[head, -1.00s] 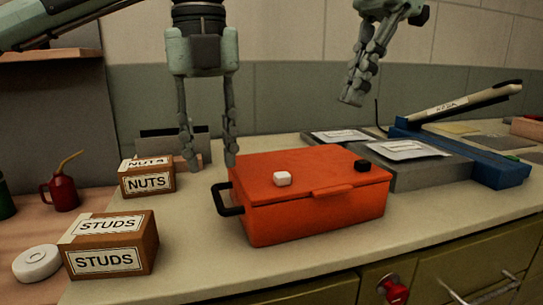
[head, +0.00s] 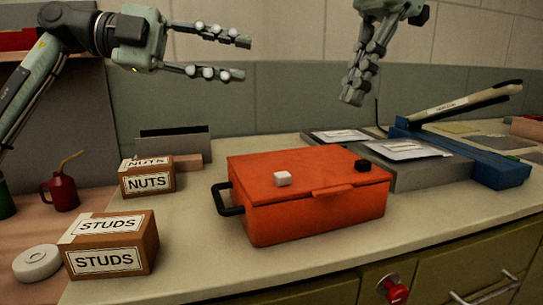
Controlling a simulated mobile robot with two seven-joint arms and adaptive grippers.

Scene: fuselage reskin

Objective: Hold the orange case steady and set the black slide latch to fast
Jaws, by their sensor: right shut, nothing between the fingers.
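The orange case (head: 310,215) stands closed on the bench top, its black handle (head: 227,200) on the left side. A small black slide latch (head: 362,165) sits on the lid at the right, and a white block (head: 282,178) sits on the lid further left. My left gripper (head: 246,58) is open and empty, pointing right in the air above and behind the case. My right gripper (head: 352,97) is shut and empty, pointing down in the air behind the case. Neither gripper touches the case.
Cardboard boxes marked NUTS (head: 147,178) and STUDS (head: 112,245) stand left of the case. A white roll (head: 37,262) and a red oil can (head: 62,190) are at the far left. A grey slab (head: 430,170) and a blue lever tool (head: 500,170) stand right.

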